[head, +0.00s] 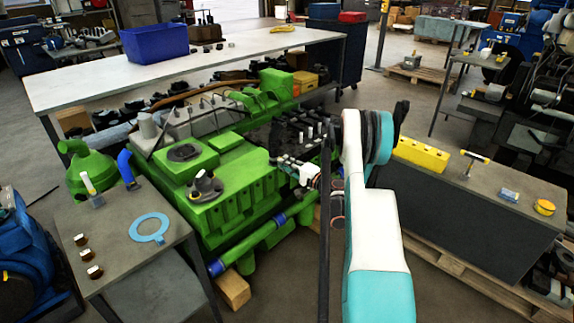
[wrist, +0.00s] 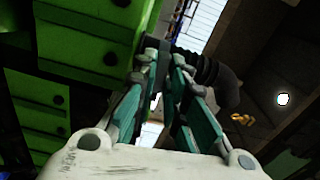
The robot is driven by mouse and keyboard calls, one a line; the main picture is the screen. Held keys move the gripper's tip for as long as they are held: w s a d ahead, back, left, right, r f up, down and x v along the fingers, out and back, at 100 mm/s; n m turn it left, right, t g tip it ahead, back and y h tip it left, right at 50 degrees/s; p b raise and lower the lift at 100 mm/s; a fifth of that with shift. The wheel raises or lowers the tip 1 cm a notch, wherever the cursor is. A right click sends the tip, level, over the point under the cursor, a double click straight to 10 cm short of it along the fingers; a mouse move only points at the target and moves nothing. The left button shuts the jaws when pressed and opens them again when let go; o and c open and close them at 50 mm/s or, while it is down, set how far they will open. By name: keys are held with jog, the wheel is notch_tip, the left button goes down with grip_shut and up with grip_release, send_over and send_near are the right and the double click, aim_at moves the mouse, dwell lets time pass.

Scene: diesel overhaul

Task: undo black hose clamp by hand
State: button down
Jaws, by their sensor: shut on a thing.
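My gripper (head: 284,161) is at the near right side of the green engine (head: 226,205), partly behind my own arm. In the wrist view my gripper (wrist: 167,62) has its teal fingers closed together at the tips, beside the engine's green side (wrist: 85,35). A black ribbed hose (wrist: 207,72) runs from just behind the fingertips to the right and bends downward. The fingertips are shut at the hose's near end, where the black hose clamp sits; the clamp itself is mostly hidden by the fingers and cannot be made out clearly.
A grey side table (head: 120,262) at the left holds a blue ring gasket (head: 149,228) and several small brass parts. A long bench (head: 80,85) with a blue bin (head: 154,42) stands behind the engine. A grey cabinet (head: 470,225) with a yellow block (head: 421,154) stands at the right.

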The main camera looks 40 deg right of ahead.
jog(key=n, duration=2.7)
jog(key=shift+w+a+n, duration=0.1)
jog(key=shift+n, duration=0.2)
dwell(0.3)
jog(key=c, duration=1.6)
grip_release()
